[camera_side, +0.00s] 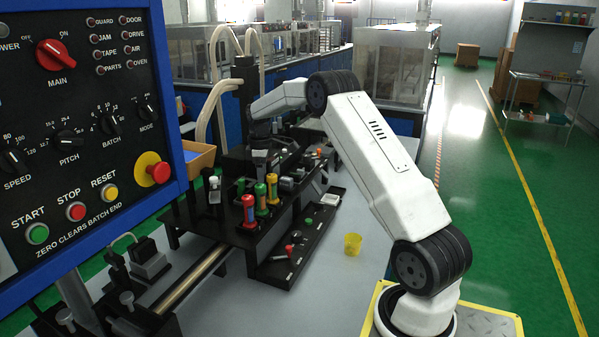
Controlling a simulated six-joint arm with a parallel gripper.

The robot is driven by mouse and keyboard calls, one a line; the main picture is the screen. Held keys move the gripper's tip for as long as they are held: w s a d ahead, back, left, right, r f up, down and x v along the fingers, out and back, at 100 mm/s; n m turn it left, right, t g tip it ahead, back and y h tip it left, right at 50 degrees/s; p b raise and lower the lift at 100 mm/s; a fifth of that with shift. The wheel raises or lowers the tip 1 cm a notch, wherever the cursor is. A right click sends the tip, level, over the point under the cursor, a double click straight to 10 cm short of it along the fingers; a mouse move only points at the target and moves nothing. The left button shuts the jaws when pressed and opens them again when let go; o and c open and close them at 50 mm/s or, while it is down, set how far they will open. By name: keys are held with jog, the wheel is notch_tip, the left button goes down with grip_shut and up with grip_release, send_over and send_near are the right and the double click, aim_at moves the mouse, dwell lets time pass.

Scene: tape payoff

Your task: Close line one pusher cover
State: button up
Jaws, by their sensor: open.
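My gripper (259,158) points down over the black machine block (235,165), in front of its dark upright column. It is small and partly lost against the dark parts, and it appears open with nothing visible in it. The line one pusher cover cannot be told apart from the other black parts here. I cannot tell whether my gripper touches anything below it.
Bottles with red (249,211), green (261,199) and yellow (272,188) colouring stand at the black fixture's front. A black tray (290,258) holds small parts. A control panel (80,120) fills the left.

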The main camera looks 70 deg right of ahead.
grip_shut()
dwell(1.3)
